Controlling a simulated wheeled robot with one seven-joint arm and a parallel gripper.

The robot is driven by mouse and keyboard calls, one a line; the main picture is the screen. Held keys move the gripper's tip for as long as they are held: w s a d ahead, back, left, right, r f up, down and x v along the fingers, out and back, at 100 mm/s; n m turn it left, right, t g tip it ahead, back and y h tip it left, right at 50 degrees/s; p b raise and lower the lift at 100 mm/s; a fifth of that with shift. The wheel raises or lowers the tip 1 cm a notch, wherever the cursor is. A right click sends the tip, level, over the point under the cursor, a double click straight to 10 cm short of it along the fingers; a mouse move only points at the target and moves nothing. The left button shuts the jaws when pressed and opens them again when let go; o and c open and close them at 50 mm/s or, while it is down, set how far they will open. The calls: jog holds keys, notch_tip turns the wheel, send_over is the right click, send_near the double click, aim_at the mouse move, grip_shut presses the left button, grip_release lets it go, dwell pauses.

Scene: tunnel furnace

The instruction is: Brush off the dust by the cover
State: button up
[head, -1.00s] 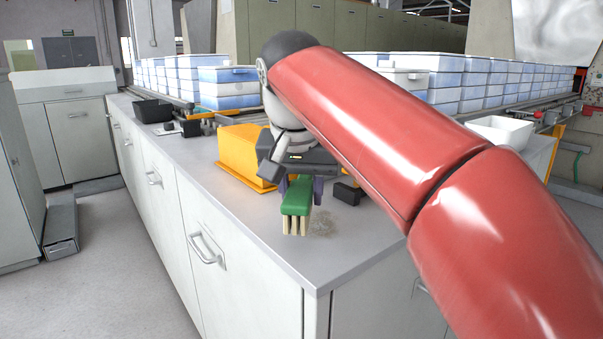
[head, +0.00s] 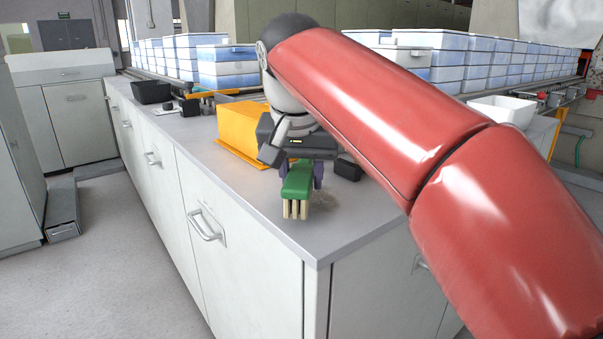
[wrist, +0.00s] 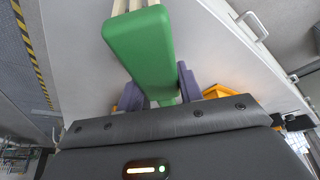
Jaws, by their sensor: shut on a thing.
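My gripper (head: 300,172) is shut on a green brush (head: 297,180) with pale bristles that point down at the counter top. In the wrist view the green brush (wrist: 140,48) sits between the two purple-grey fingers (wrist: 160,90). A faint grey patch of dust (head: 324,202) lies on the counter just right of the bristles. The bristle tips are at or just above the counter; I cannot tell which. The yellow cover (head: 240,133) stands on the counter behind and left of my gripper.
A small black block (head: 347,168) lies right of my gripper. The grey counter (head: 235,200) has its front corner close to the brush. A black tray (head: 152,92) is at the back left. A white bin (head: 502,110) is at the right, and stacked blue-white boxes (head: 226,68) line the back.

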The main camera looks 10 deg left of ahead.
aim_at(335, 188)
jog(key=shift+f+b, duration=0.65)
jog(key=shift+f, duration=0.3)
jog(key=shift+w+d+r, duration=0.1)
jog(key=shift+w+d+r+p, duration=0.15)
jog(key=shift+w+d+p, duration=0.55)
jog(key=shift+w+d, duration=0.25)
jog(key=shift+w+d+f+p, duration=0.15)
jog(key=shift+w+d+p, duration=0.2)
jog(key=shift+w+d, duration=0.45)
jog(key=shift+w+d+f+p, duration=0.1)
jog(key=shift+w+d+p, duration=0.2)
jog(key=shift+w+d, duration=0.45)
